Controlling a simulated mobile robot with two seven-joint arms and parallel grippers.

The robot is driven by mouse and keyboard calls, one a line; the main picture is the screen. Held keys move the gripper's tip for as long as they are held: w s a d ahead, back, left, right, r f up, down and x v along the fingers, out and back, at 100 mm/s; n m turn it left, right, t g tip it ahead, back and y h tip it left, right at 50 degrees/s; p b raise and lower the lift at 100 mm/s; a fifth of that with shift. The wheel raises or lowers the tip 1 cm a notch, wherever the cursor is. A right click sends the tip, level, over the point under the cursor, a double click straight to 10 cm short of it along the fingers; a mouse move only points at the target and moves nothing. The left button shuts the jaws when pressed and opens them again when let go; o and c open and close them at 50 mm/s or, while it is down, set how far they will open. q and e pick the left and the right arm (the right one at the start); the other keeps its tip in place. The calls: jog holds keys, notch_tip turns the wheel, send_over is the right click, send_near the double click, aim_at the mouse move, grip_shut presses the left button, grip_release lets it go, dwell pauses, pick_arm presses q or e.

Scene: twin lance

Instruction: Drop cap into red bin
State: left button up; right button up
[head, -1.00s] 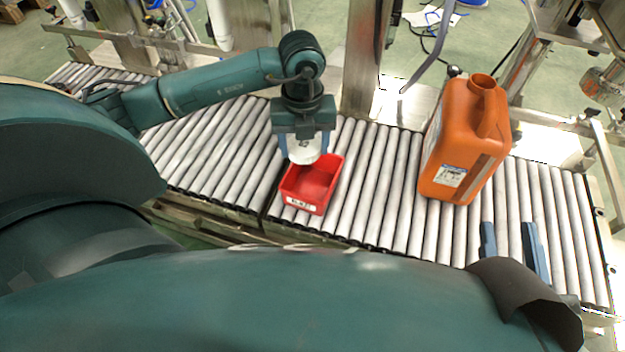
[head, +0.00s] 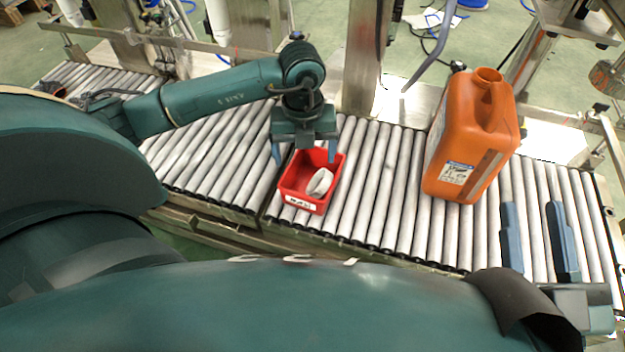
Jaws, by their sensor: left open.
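The white cap (head: 320,183) lies tilted inside the red bin (head: 299,203), against its right side. The bin sits on the roller conveyor. My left gripper (head: 305,158) is above the bin, its two blue fingers spread wide on either side, open and empty. My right gripper (head: 538,242) is at the lower right over the rollers. Its two blue fingers are apart with nothing between them.
A large orange canister (head: 466,140) with an open neck stands upright on the conveyor (head: 375,190), right of the bin. A metal post (head: 362,60) rises behind the conveyor. The rollers left of the bin are clear.

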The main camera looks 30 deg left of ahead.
pick_arm(q)
jog(key=shift+r, duration=0.1)
notch_tip(320, 180, up, 13)
jog(key=p, duration=0.5)
pick_arm(e)
jog(key=shift+s+d+f+g+h, duration=0.15)
jog(key=shift+s+f+g+h, duration=0.1)
jog(key=shift+f+h, duration=0.2)
jog(key=shift+s+d+f+g+h, duration=0.1)
jog(key=shift+f+g+h, duration=0.15)
jog(key=shift+f+h, duration=0.2)
pick_arm(q)
jog(key=shift+s, duration=0.1)
pick_arm(e)
jog(key=shift+r, duration=0.15)
